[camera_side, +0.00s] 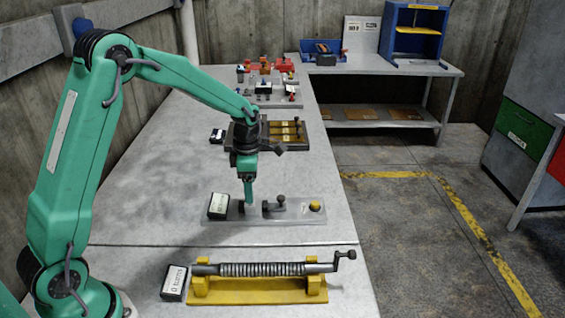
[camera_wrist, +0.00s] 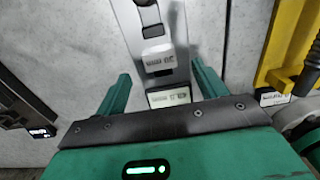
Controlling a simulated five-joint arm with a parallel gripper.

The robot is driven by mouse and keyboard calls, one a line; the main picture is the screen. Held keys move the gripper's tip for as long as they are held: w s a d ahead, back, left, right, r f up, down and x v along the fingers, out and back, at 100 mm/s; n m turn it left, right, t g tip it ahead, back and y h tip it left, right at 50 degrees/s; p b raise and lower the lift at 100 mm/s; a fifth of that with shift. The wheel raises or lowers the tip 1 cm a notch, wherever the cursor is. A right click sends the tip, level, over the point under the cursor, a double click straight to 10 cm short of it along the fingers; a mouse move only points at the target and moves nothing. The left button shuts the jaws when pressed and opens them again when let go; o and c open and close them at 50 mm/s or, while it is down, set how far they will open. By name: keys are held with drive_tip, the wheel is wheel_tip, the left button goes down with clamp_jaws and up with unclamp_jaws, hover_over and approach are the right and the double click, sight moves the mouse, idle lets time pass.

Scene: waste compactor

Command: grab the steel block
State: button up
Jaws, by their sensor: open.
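A grey steel block (camera_wrist: 158,60) with markings on its pale face sits on a grey plate (camera_wrist: 130,18) in the wrist view. My gripper (camera_wrist: 160,76) is open, and the block lies ahead of the gap between its two green fingers, with no visible contact. In the side view my gripper (camera_side: 248,198) points down over the left part of the same plate (camera_side: 298,218). There the finger largely hides the block, and I cannot tell the exact height of the fingertips.
A dark clamp-like part (camera_side: 276,204) and a yellow button (camera_side: 316,206) are on the plate. A white label display (camera_side: 218,205) stands at its left end. A yellow stand with a spring-wrapped rod (camera_side: 270,270) is nearer. A brown fixture (camera_side: 287,134) is behind.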

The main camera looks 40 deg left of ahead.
drive_tip(key=shift+a+f, duration=0.1)
drive_tip(key=shift+f, duration=2.85)
drive_tip(key=shift+r, duration=0.1)
drive_tip(key=c, duration=1.3)
drive_tip(key=shift+r, duration=0.5)
wheel_tip(320, 180, up, 3)
drive_tip(key=shift+r, duration=0.15)
drive_tip(key=s+d+r, duration=0.4)
drive_tip(key=d+r, duration=0.2)
drive_tip(key=d, duration=0.4)
drive_tip(key=shift+s+d+r, duration=0.35)
